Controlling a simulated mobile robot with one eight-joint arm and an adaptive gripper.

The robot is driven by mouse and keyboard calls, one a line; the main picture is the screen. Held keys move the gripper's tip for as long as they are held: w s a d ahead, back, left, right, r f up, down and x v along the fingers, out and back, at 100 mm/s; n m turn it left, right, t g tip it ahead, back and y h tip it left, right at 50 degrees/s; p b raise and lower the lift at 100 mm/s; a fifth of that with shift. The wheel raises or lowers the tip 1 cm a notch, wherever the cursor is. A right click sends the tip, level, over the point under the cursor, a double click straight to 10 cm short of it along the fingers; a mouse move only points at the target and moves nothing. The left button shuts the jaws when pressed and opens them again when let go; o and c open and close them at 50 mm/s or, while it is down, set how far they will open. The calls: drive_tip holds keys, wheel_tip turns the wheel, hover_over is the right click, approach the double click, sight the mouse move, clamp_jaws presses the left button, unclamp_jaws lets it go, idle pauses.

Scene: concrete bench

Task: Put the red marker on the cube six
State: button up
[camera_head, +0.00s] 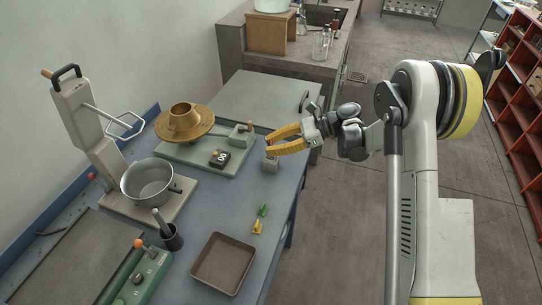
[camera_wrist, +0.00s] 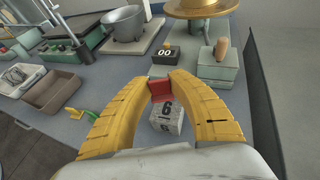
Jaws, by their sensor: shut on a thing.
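My gripper (camera_wrist: 161,88) is shut on the red marker (camera_wrist: 161,92), a small red block pinched between the yellow fingertips in the wrist view. The cube six (camera_wrist: 167,120) is a grey block with a black 6, just beyond and below the marker in that view. In the head view my gripper (camera_head: 270,145) is over the bench near its right edge, just above the cube six (camera_head: 270,165). The marker cannot be made out there. I cannot tell whether the marker touches the cube.
A black 00 display (camera_head: 220,158) and a green-grey machine with a brass disc (camera_head: 185,121) are left of the cube. A pot (camera_head: 148,182) stands farther left.

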sight(271, 158)
drive_tip(key=shift+f+b, duration=0.75)
drive_tip(key=shift+f, duration=1.1)
drive_tip(key=shift+f, duration=0.15)
drive_tip(key=o, duration=0.7)
drive_tip(key=shift+o, duration=0.2)
